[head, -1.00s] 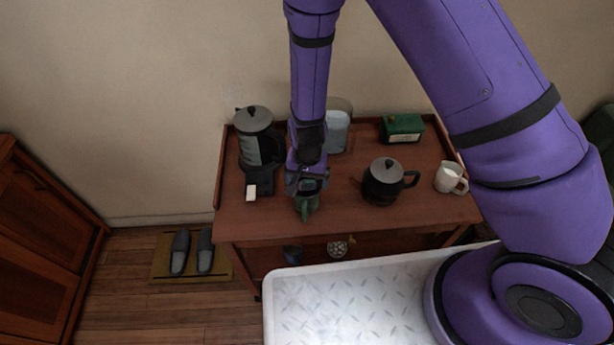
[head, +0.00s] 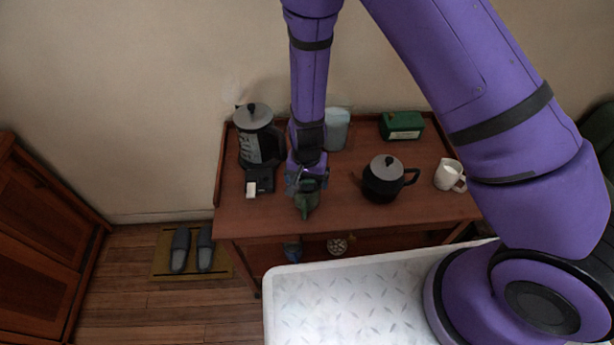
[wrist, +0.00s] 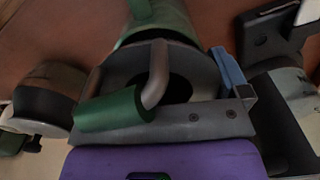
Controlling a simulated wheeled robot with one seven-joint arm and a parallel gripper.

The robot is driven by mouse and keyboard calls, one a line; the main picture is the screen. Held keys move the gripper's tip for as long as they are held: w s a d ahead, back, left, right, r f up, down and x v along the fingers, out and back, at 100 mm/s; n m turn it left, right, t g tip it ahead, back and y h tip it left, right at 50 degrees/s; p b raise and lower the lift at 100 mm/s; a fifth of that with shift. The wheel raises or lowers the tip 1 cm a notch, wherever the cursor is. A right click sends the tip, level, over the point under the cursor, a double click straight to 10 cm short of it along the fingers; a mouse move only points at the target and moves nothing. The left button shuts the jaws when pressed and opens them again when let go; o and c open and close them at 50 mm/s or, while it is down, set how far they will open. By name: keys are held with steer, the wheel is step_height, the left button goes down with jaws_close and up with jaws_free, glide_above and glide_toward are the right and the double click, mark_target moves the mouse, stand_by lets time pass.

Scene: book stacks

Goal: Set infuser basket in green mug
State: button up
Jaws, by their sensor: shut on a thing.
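The green mug (head: 307,205) stands near the front edge of the wooden cabinet top, left of the kettle, with its handle towards me. It also shows at the top of the wrist view (wrist: 168,20). My gripper (head: 307,184) points down right over the mug and hides much of its mouth. In the wrist view the infuser basket (wrist: 190,68) shows as a grey ring with a dark opening and a bent grey handle with a green grip. My gripper is shut on the basket. It overlaps the mug's mouth; I cannot tell how deep it sits.
A dark kettle (head: 383,184) and a white mug (head: 449,176) stand to the right. A coffee press (head: 255,135) and a small black item (head: 260,180) stand left. A pale jar (head: 337,130) and green box (head: 402,125) are behind. Raised edges border the top (head: 440,215).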

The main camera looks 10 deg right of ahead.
steer(key=shift+f, duration=1.1)
steer(key=o, duration=0.6)
steer(key=shift+r, duration=0.1)
steer(key=shift+r, duration=3.95)
